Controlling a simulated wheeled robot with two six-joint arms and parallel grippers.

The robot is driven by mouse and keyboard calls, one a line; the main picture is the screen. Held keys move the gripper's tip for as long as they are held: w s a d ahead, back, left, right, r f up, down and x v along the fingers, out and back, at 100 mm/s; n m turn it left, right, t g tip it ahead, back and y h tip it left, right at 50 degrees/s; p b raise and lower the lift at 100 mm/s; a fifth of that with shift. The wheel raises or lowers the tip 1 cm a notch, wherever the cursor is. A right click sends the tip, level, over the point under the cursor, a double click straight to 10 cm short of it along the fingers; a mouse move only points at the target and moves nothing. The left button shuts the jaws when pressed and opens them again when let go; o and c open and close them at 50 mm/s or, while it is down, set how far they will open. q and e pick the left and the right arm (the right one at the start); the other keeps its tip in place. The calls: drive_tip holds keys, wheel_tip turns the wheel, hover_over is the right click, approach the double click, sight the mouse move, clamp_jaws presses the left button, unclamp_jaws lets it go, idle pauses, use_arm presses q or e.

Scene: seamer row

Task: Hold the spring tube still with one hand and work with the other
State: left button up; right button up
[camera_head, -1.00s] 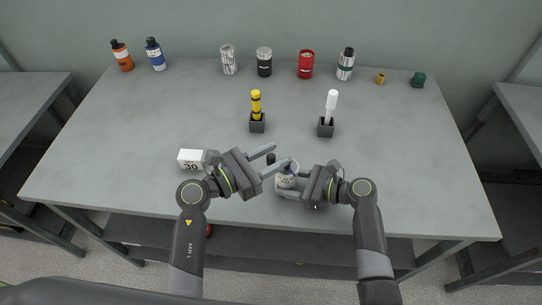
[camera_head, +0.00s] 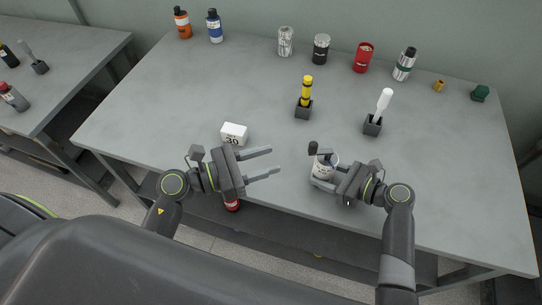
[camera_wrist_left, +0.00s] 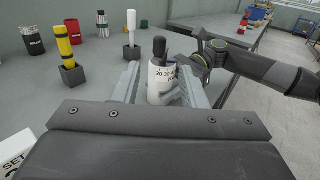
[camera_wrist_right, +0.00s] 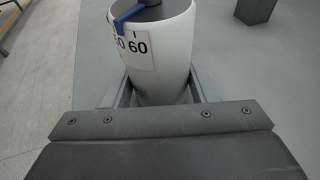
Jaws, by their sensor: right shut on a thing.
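The spring tube is a white cylinder (camera_head: 325,170) with a number scale, near the table's front edge. A dark knob (camera_wrist_left: 160,46) stands at its top in the left wrist view. My right gripper (camera_head: 317,170) is shut around the tube; the right wrist view shows the tube (camera_wrist_right: 165,60) between its fingers, with a blue piece (camera_wrist_right: 128,17) at the rim beside a "60" mark. My left gripper (camera_head: 276,160) is open and empty, left of the tube and apart from it. A white block (camera_head: 234,131) marked 30 sits behind the left gripper.
A yellow-handled tool (camera_head: 306,92) and a white-handled tool (camera_head: 384,101) stand in dark holders behind the tube. Cans and bottles line the back edge, including a red can (camera_head: 362,58). A red object (camera_head: 232,205) shows below the front edge. The table's right part is clear.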

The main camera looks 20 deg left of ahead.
use_arm(q)
drive_tip(key=m+g+h, duration=0.4)
drive_tip(key=m+g, duration=0.2)
drive_tip(key=g, duration=0.2)
approach(314, 147)
drive_tip(key=shift+g, duration=0.4)
drive_tip(key=w+d, duration=0.1)
drive_tip(key=d, duration=0.5)
drive_tip(key=w+d, duration=0.1)
drive_tip(key=d, duration=0.2)
drive_tip(key=shift+w+d+f, duration=0.3)
drive_tip(key=shift+d+f, duration=0.05)
drive_tip(key=shift+d, duration=0.05)
clamp_jaws()
